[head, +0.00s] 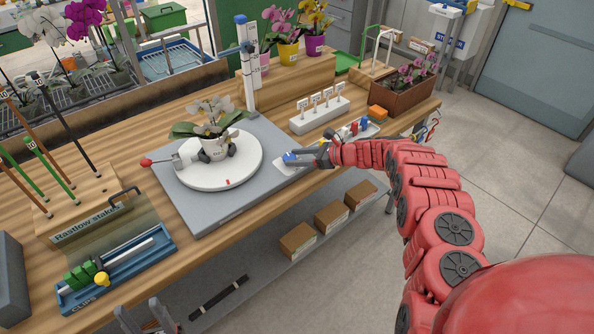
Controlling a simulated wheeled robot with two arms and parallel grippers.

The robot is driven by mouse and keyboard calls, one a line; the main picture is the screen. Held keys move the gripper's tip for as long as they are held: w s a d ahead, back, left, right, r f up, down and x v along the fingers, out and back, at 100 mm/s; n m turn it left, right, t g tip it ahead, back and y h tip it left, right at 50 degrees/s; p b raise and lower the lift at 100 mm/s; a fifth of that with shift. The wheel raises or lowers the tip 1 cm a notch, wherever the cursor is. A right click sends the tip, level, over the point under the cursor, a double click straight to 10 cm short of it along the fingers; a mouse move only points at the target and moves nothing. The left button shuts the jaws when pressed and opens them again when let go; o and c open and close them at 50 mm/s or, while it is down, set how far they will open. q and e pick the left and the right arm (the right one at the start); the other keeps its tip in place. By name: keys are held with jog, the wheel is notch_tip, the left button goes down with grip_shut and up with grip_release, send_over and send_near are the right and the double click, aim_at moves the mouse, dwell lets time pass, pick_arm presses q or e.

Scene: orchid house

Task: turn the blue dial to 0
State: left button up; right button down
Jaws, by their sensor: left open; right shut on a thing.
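The blue dial (290,157) is on a small pale plate (284,168) at the right edge of the grey base board (262,135). My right gripper (298,157) reaches in from the right and is shut on the blue dial. Its fingers partly cover the dial. The dial's marks and the number it points to are too small and covered to read. My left gripper (148,318) is at the bottom left edge, in front of the bench, open and empty, well away from the dial.
A white turntable (250,168) with a potted white orchid (213,145) stands on the board. A white label rack (318,117) and a tray with small red and blue items (360,130) stand behind my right gripper. A blue clips tray (140,265) is front left.

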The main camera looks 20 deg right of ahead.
jog(key=shift+w+d+f+n+g+y+b, duration=0.15)
jog(key=shift+f+n+g+y+b, duration=0.35)
jog(key=shift+b, duration=3.35)
jog(key=shift+r+n+g+b, duration=0.3)
jog(key=shift+r+b, duration=0.1)
jog(key=shift+b, duration=0.1)
jog(key=shift+c, duration=1.4)
grip_release()
jog(key=b+v, duration=0.1)
jog(key=v, duration=1.6)
